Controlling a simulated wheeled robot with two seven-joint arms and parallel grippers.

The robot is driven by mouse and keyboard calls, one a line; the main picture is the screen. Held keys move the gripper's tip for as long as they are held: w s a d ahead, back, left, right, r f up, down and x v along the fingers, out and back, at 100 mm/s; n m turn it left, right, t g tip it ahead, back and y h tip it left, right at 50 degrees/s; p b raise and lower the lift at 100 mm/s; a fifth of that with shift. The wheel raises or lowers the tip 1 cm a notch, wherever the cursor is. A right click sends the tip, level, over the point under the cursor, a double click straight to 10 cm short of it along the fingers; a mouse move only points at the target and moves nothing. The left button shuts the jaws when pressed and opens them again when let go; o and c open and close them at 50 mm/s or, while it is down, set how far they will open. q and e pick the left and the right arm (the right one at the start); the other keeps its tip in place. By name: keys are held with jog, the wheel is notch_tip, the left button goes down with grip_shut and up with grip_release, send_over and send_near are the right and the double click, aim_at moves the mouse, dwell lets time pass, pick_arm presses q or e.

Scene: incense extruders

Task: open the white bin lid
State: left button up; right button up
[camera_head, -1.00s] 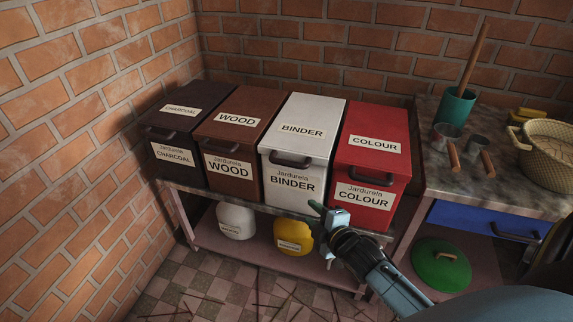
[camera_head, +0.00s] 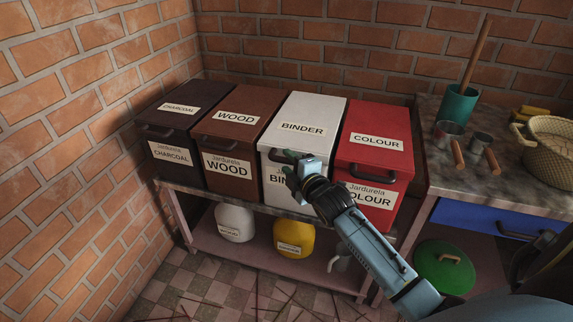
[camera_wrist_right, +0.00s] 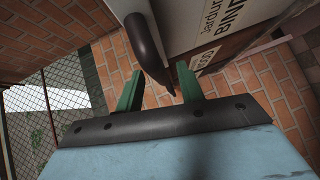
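The white bin (camera_head: 275,178), labelled BINDER, stands between the brown WOOD bin and the red COLOUR bin. Its white lid (camera_head: 312,112) is shut. My right gripper (camera_head: 290,167) is in front of the white bin's upper front, covering much of the lid handle and part of the front label. In the right wrist view, the green fingers of the right gripper (camera_wrist_right: 158,78) are apart, and the dark handle (camera_wrist_right: 147,48) reaches down to the gap between them. I cannot tell whether they touch it. My left gripper is not in view.
The charcoal bin (camera_head: 172,140), wood bin (camera_head: 230,135) and red bin (camera_head: 375,155) stand close beside the white one on a metal shelf. White (camera_head: 235,222) and yellow (camera_head: 294,238) containers sit below. A worktop with tools (camera_head: 440,165) is at right; brick walls enclose the corner.

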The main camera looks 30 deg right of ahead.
jog(key=shift+w+f, duration=0.1)
jog(key=shift+w, duration=0.8)
grip_shut()
